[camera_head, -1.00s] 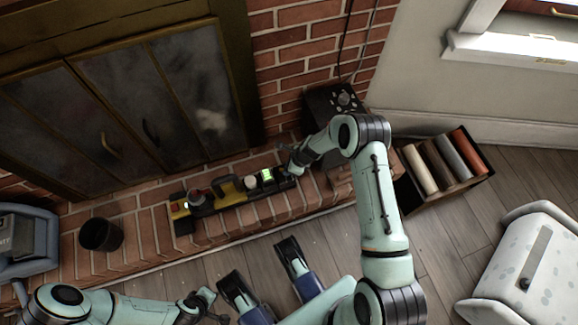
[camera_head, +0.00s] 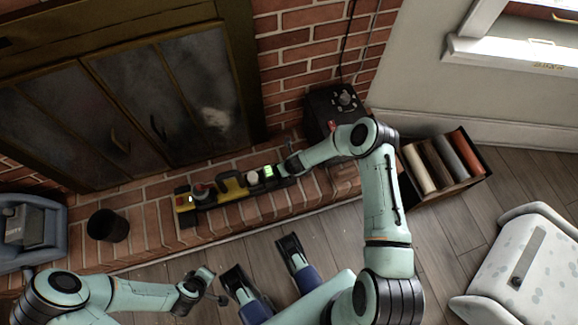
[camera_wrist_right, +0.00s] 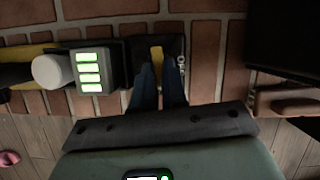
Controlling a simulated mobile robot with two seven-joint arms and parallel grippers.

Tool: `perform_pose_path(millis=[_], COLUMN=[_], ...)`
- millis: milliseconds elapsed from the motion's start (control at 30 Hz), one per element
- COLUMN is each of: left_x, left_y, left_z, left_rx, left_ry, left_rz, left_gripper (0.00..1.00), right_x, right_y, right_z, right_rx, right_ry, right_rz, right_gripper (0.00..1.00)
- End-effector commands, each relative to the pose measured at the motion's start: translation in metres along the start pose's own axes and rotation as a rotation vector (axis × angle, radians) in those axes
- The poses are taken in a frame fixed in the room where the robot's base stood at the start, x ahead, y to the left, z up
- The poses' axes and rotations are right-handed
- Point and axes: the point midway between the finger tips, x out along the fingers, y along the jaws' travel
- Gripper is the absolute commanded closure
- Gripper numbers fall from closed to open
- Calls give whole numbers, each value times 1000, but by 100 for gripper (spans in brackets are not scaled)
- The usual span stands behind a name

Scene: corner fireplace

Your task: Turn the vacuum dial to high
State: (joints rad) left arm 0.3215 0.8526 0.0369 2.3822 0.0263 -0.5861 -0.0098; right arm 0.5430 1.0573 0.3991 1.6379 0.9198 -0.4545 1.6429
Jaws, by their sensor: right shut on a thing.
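A long yellow-and-black panel (camera_head: 232,187) lies on the brick hearth. My right gripper (camera_head: 286,168) is at the panel's right end. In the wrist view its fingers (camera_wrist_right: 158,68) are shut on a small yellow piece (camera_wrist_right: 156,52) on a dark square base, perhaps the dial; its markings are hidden. My left gripper (camera_head: 203,284) is away from the panel; its opening is unclear.
A black box (camera_head: 343,96) stands behind my right forearm. A crate of rolls (camera_head: 444,185) is at right, beside a white cabinet (camera_head: 520,265). A dark cup (camera_head: 107,226) and a blue-grey device (camera_head: 35,232) are at left. Glass doors (camera_head: 150,110) stand behind the hearth.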

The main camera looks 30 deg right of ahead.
Motion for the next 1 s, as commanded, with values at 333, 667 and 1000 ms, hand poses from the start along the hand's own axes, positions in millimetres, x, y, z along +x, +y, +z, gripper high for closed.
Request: perform_pose_path(millis=[333, 667, 1000], left_x=[-6, -7, -7], left_y=[2, 2, 2], left_z=[8, 10, 10], left_rx=[2, 2, 2], left_ry=[-24, -29, -29], left_rz=[1, 2, 2], left_gripper=[100, 100, 100], right_x=[0, 0, 0], right_y=[1, 2, 2], right_z=[2, 2, 2], right_rx=[126, 148, 147], right_ry=[-3, -4, -4], right_rz=[-54, -62, -61], right_gripper=[100, 100, 62])
